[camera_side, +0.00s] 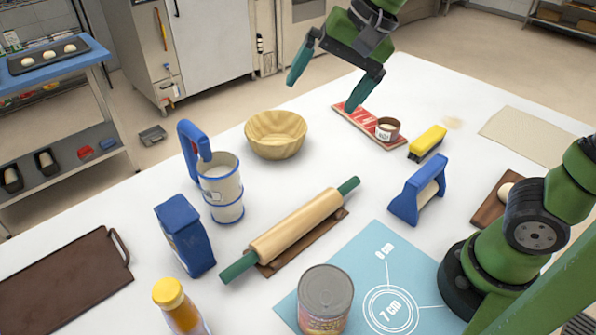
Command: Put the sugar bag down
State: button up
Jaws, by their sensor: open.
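The sugar bag, which I take to be the blue upright packet (184,237), stands on the white table at the left, between the brown board and the rolling pin. My gripper (321,94) is open and empty, with its two teal fingers wide apart. It is high at the back of the table, above and beyond the wooden bowl (276,135), and well apart from the blue packet. The packet's underside and far side are hidden.
A blue-handled sifter (222,188) stands just behind the packet. A rolling pin (295,232) lies to its right, a brown board (65,282) to its left. A bottle (180,308) and can (325,300) stand in front. White table shows between bowl and rolling pin.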

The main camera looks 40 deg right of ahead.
jog(key=s+d+f+n+t, duration=0.1)
jog(key=s+d+f+n, duration=0.1)
jog(key=s, duration=0.3)
jog(key=s+d+f+n+t+h, duration=0.1)
jog(key=s+d+f+n, duration=0.2)
jog(key=s+d, duration=0.2)
jog(key=shift+f+t, duration=0.2)
jog(key=shift+t, duration=0.2)
dwell(0.5)
